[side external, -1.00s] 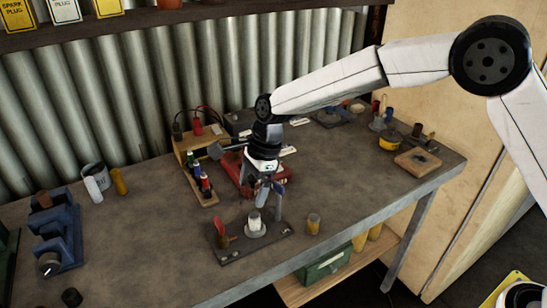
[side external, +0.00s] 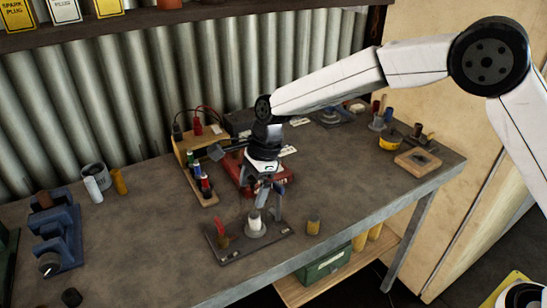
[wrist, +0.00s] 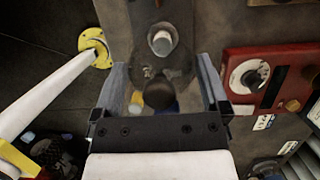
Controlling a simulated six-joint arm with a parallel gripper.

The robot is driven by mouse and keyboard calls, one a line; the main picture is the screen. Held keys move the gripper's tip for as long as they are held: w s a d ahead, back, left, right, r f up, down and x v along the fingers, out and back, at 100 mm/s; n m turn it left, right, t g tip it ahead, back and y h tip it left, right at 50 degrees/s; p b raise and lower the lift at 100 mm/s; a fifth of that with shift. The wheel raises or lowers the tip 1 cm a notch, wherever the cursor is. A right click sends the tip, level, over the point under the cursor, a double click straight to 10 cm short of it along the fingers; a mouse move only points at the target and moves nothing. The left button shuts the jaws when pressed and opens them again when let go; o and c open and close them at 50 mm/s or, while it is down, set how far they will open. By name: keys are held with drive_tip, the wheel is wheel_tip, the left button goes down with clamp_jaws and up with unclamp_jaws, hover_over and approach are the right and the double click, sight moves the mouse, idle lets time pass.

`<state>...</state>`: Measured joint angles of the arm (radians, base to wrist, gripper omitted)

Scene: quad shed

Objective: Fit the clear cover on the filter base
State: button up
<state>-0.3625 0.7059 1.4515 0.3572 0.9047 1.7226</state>
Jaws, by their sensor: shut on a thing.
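A dark plate (side external: 228,256) lies near the bench's front edge. On it stands the filter base (side external: 254,234), a grey round foot with a white upright filter; it also shows in the wrist view (wrist: 161,40), ahead of my fingers. My gripper (side external: 266,203) is above and just behind the white filter, pointing down. In the wrist view its two grey fingers (wrist: 165,92) are spread around the clear cover (wrist: 158,93), which shows as a see-through grey shape with a dark round top. It is held. The cover's lower rim is hard to make out.
A red lever (side external: 222,237) stands on the plate's left end. A short yellow cylinder (side external: 313,225) stands right of the plate. A red box (side external: 282,176) and a wooden rack of bottles (side external: 198,178) are behind my gripper.

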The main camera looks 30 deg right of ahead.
drive_tip(key=shift+f, duration=3.05)
idle(2.6)
drive_tip(key=o, duration=0.9)
drive_tip(key=shift+r, duration=3.5)
